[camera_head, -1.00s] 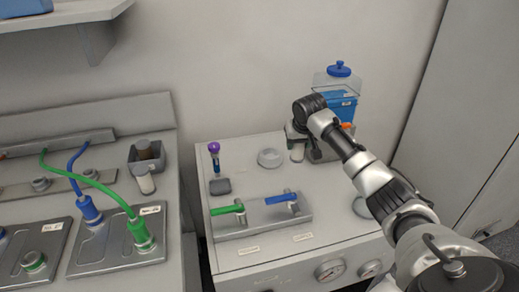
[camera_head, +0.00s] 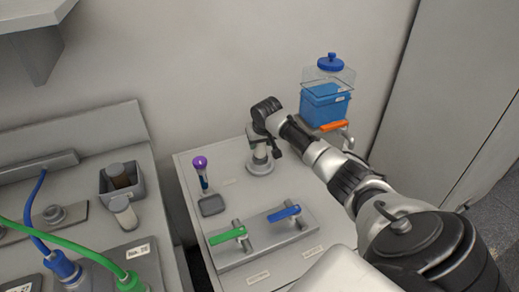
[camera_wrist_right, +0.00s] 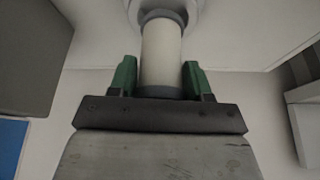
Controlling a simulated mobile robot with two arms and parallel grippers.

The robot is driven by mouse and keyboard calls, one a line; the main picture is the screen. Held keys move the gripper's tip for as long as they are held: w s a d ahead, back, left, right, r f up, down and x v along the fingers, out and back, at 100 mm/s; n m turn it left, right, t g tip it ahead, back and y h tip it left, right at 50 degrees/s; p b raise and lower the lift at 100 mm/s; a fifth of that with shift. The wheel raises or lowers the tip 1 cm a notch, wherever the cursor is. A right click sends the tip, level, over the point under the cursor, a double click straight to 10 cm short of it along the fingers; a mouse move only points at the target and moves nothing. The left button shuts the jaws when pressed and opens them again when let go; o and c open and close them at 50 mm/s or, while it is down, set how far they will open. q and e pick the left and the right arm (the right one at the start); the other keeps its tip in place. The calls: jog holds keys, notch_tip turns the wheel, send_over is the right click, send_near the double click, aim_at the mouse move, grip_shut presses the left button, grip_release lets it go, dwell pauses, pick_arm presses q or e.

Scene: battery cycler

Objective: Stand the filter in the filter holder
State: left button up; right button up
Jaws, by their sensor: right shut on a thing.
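The filter (camera_head: 261,153) is a pale cylinder with grey end bands. It stands upright at the round grey filter holder (camera_head: 261,168) on the grey cabinet top. My right gripper (camera_wrist_right: 160,80) is shut on the filter, with one green finger on each side of it in the right wrist view. There the filter (camera_wrist_right: 161,52) has its far end band at the light round holder (camera_wrist_right: 188,8). I cannot tell whether the filter is fully seated. In the head view my right gripper (camera_head: 261,145) is over the holder and partly hides the filter's top. My left gripper is not in view.
A green-handled valve (camera_head: 228,236) and a blue-handled valve (camera_head: 285,213) stand in front on the cabinet. A purple-topped tube (camera_head: 201,170) is at left. A blue container (camera_head: 325,105) stands behind my right arm. A grey bin (camera_head: 120,182) is on the left bench.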

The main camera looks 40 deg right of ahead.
aim_at(260, 149)
jog(key=shift+f, duration=1.65)
jog(key=shift+f, duration=0.15)
jog(key=o, duration=0.9)
jog(key=v, duration=1.2)
jog(key=shift+s+a, duration=0.1)
jog(key=shift+r, duration=0.25)
